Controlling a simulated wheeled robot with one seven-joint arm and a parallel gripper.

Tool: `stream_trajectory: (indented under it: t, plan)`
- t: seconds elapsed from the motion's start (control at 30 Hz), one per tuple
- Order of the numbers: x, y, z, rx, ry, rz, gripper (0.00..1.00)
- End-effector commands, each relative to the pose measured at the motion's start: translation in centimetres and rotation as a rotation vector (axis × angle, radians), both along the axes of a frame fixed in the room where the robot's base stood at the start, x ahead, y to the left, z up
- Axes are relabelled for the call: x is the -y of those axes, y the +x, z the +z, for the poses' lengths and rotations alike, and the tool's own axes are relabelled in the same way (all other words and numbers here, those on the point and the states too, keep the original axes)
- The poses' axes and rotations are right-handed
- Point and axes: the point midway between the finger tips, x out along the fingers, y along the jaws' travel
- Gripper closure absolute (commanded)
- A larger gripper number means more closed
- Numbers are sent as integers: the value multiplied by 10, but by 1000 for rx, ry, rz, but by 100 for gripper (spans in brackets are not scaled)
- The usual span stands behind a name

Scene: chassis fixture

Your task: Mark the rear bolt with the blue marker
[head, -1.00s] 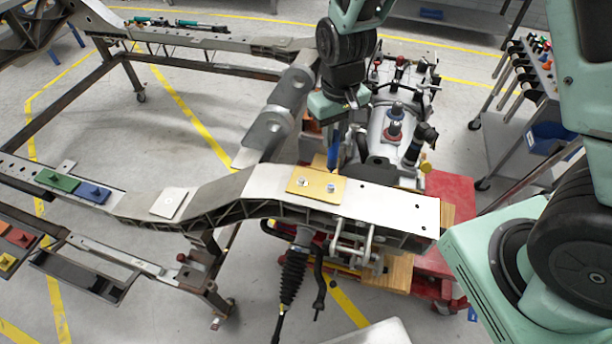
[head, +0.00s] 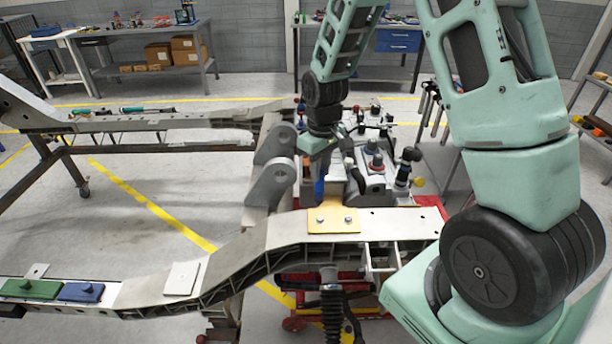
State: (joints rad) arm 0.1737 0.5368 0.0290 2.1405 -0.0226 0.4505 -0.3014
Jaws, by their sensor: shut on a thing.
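A yellow plate (head: 334,228) lies on the grey chassis rail (head: 285,230) in the middle of the head view. Two silver bolts stand on it, a left bolt (head: 320,220) and a right bolt (head: 348,219). I cannot tell for sure which one is the rear bolt. My gripper (head: 320,172) points down behind the plate and is shut on the blue marker (head: 319,190). Only a short blue part of the marker shows, just beyond the plate's far edge. Its tip is hidden or too small to make out, so contact with a bolt cannot be seen.
A green block (head: 30,289) and a blue block (head: 81,292) sit on the rail at the left, with a pale plate (head: 182,279) nearer the middle. Upright grey lugs (head: 268,187) stand left of my gripper. Machinery (head: 375,170) stands close on its right.

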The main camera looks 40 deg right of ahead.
Motion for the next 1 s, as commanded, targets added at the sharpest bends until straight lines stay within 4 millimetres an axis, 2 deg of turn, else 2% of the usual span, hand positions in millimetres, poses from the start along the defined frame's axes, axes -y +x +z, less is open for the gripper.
stream_trajectory:
  t: [0.6, 1.0]
  plan:
    - [1, 0, -37, 1, 0, 0, 100]
    - [1, 0, -37, 0, 0, 0, 100]
